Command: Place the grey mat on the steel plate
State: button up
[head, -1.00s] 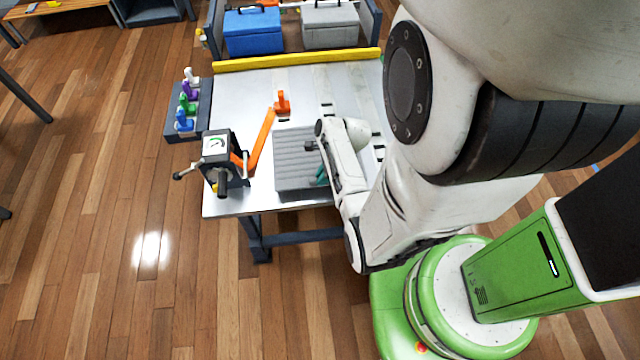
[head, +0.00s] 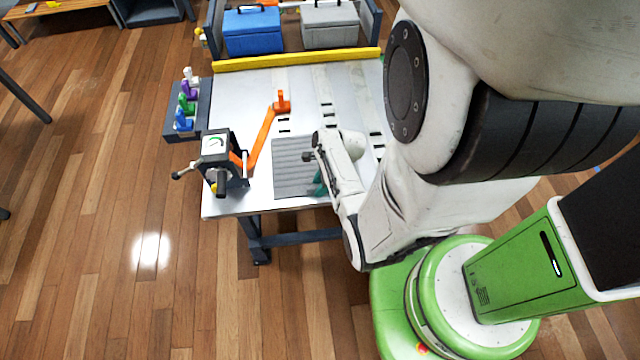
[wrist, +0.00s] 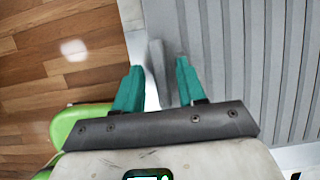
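The grey ribbed mat (head: 292,165) lies flat on the front part of the steel plate (head: 240,100), close to its front edge. My gripper (head: 320,180) is at the mat's right side, partly hidden by my arm. In the wrist view the teal fingers of my gripper (wrist: 160,68) stand apart, with a grey upright tab (wrist: 157,72) between them. Gaps show on both sides of the tab. The ribbed mat (wrist: 250,50) fills the right of that view. The mat's right part is hidden behind my arm in the head view.
An orange strap (head: 262,138) runs from an orange post to a dark ratchet box with a gauge (head: 216,145) left of the mat. A yellow bar (head: 295,60) crosses the back, with blue (head: 252,32) and grey (head: 330,27) cases behind. A rack of coloured handles (head: 185,105) is at left.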

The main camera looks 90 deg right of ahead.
jog(key=shift+r, duration=0.1)
jog(key=p+v, duration=0.2)
jog(key=v, duration=1)
jog(key=w+a+r+n+g, duration=0.3)
jog(key=w+a+r+n, duration=0.1)
jog(key=w+a+n, duration=0.95)
jog(key=w+a+r+n, duration=0.1)
jog(key=a+r+n, duration=0.2)
jog(key=a+n, duration=0.4)
jog(key=w+a+r+n, duration=0.2)
jog(key=a+r+n, duration=0.2)
jog(key=n, duration=1)
jog(key=a, duration=0.3)
jog(key=shift+r+g+h, duration=0.3)
jog(key=shift+r, duration=0.05)
